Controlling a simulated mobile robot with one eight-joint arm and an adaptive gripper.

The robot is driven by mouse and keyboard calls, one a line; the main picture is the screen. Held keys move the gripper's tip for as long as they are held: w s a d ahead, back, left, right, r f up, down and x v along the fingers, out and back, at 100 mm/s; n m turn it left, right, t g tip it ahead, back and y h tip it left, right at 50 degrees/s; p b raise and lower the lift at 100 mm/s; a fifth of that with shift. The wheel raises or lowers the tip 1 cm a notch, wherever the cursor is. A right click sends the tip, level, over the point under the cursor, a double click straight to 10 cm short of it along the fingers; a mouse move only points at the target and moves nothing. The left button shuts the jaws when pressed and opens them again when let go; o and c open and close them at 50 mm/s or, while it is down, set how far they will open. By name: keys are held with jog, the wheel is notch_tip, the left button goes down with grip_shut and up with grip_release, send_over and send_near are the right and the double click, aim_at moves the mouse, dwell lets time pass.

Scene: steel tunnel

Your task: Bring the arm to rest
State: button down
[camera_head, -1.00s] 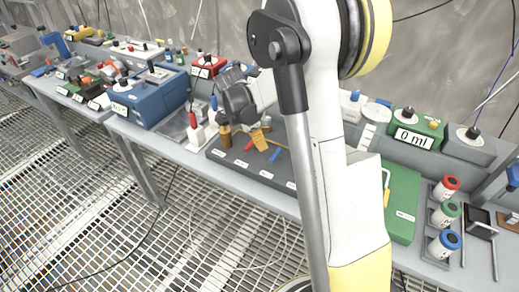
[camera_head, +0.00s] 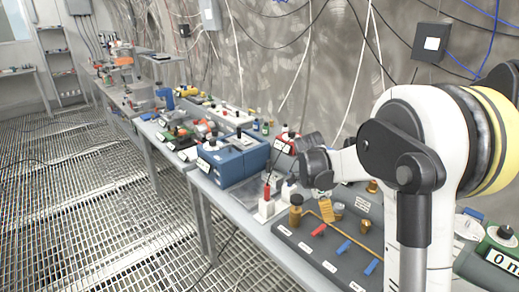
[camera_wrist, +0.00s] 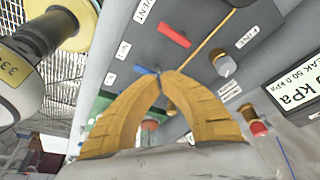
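My gripper (camera_head: 325,208) points down over a dark grey valve panel (camera_head: 290,245) and holds nothing that I can see. In the wrist view its two yellow-orange fingers (camera_wrist: 160,78) lean together and their tips meet. Behind the tips are the panel's red lever (camera_wrist: 174,35) and blue lever (camera_wrist: 145,71). I cannot tell how far the tips are from the panel.
A blue box (camera_head: 235,160) and a white block with a red top (camera_head: 266,206) are farther left. A green display box (camera_head: 505,243) is at the right. The grated floor (camera_head: 90,220) at left is clear.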

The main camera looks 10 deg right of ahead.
jog(key=s+a+r+n+t+y, duration=0.1)
jog(key=s+a+r+n+t, duration=0.3)
jog(key=s+a+r+n, duration=0.5)
jog(key=s+a+r+n+t+y, duration=0.1)
jog(key=s+a+n+t, duration=0.3)
jog(key=s+a+n, duration=0.4)
jog(key=shift+s+r+n+y, duration=0.35)
jog(key=shift+s+n+y, duration=0.45)
jog(key=shift+n, duration=1.6)
